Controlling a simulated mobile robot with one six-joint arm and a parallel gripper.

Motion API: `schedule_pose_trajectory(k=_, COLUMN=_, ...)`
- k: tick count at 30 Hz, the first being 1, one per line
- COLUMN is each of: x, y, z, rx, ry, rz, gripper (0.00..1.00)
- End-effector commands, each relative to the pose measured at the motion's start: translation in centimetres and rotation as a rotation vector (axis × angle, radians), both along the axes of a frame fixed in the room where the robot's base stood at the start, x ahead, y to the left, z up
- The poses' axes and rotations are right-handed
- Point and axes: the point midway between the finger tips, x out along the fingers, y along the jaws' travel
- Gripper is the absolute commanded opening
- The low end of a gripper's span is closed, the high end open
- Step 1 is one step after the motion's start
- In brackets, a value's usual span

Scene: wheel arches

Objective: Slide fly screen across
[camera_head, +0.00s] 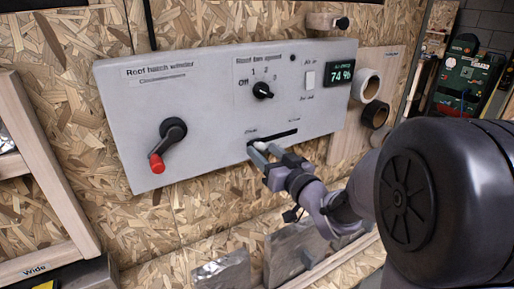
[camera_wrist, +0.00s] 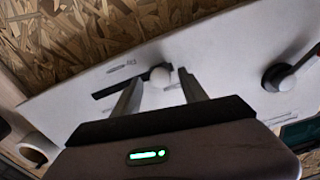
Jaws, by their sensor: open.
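The fly screen slider is a black slot (camera_head: 278,136) low on the grey panel (camera_head: 205,100), with a pale round knob (camera_wrist: 160,77) at its left end in the head view. The slot also shows in the wrist view (camera_wrist: 108,91), running left from the knob. My gripper (camera_head: 258,150) is at the knob, its two fingers apart. In the wrist view my gripper (camera_wrist: 161,76) has one finger on each side of the knob, with gaps visible. In the head view the fingers partly hide the knob. The small labels by the slot are too blurred to read.
A black crank with a red handle (camera_head: 157,162) sticks out left of the slot. A rotary knob (camera_head: 263,90), a white switch (camera_head: 310,79) and a green display (camera_head: 341,83) are above. Rolls of tape (camera_head: 366,85) hang at the right. The panel is on chipboard.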

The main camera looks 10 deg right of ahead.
Motion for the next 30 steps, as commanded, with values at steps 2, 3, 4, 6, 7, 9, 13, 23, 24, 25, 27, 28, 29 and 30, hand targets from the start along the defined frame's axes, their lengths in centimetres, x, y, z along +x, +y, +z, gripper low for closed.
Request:
schedule_pose_trajectory(k=2, x=0.47, y=0.19, z=0.04, rx=0.000, ry=-0.001, rz=0.000, gripper=0.51)
schedule_pose_trajectory(k=3, x=0.60, y=0.24, z=0.06, rx=0.000, ry=-0.001, rz=0.000, gripper=0.51)
schedule_pose_trajectory(k=4, x=0.64, y=0.25, z=0.07, rx=0.000, ry=-0.001, rz=0.000, gripper=0.51)
schedule_pose_trajectory(k=6, x=0.68, y=0.25, z=0.08, rx=0.000, ry=-0.001, rz=0.000, gripper=0.51)
schedule_pose_trajectory(k=7, x=0.68, y=0.25, z=0.09, rx=0.000, ry=-0.001, rz=0.000, gripper=0.51)
schedule_pose_trajectory(k=9, x=0.66, y=0.24, z=0.10, rx=0.000, ry=-0.001, rz=0.000, gripper=0.51)
schedule_pose_trajectory(k=13, x=0.64, y=0.22, z=0.11, rx=0.000, ry=-0.001, rz=0.000, gripper=0.31)
schedule_pose_trajectory(k=23, x=0.62, y=0.22, z=0.11, rx=0.000, ry=0.000, rz=0.000, gripper=0.00)
schedule_pose_trajectory(k=24, x=0.62, y=0.22, z=0.11, rx=0.000, ry=0.000, rz=0.000, gripper=0.00)
schedule_pose_trajectory(k=25, x=0.62, y=0.22, z=0.11, rx=0.000, ry=0.000, rz=0.000, gripper=0.00)
schedule_pose_trajectory(k=27, x=0.62, y=0.22, z=0.11, rx=0.000, ry=0.000, rz=0.000, gripper=0.00)
schedule_pose_trajectory(k=28, x=0.62, y=0.22, z=0.11, rx=0.000, ry=0.000, rz=0.000, gripper=0.00)
schedule_pose_trajectory(k=29, x=0.62, y=0.22, z=0.11, rx=0.000, ry=0.000, rz=0.000, gripper=0.00)
schedule_pose_trajectory(k=30, x=0.62, y=0.22, z=0.11, rx=0.000, ry=0.000, rz=0.000, gripper=0.00)
